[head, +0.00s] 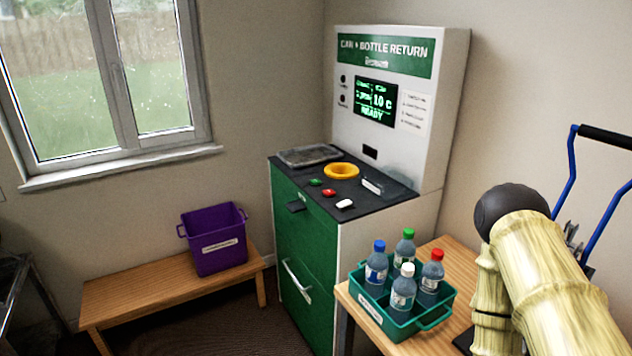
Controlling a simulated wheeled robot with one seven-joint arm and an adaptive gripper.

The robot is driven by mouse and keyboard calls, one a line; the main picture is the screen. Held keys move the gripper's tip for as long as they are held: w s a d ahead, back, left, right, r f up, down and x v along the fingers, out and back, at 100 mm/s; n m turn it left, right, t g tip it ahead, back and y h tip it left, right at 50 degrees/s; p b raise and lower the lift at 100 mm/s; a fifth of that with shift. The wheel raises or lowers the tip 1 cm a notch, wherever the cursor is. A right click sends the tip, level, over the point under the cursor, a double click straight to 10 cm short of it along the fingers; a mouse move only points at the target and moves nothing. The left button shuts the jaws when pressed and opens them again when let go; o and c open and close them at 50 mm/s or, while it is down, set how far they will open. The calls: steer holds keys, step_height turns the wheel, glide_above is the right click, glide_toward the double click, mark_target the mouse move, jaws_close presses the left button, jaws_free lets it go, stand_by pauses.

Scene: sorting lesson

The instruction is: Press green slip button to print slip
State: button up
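The can and bottle return machine (352,128) stands in the corner, with a white upright back and a green front. On its dark counter top is a small green button (315,182), left of a red button (328,192) and a white piece (344,204). The lit screen (376,101) shows "10 c" and "READY" in green. A dark slot (370,152) sits below the screen; I see no slip in it. My arm's pale links and dark joint show at the right, well apart from the buttons. My gripper is not in view.
A yellow ring (341,170) and a grey tray (309,155) are on the counter. A teal crate (440,320) with several bottles stands on a wooden table (447,252) between my arm and the machine. A purple bin (217,258) sits on a bench (140,292) at left.

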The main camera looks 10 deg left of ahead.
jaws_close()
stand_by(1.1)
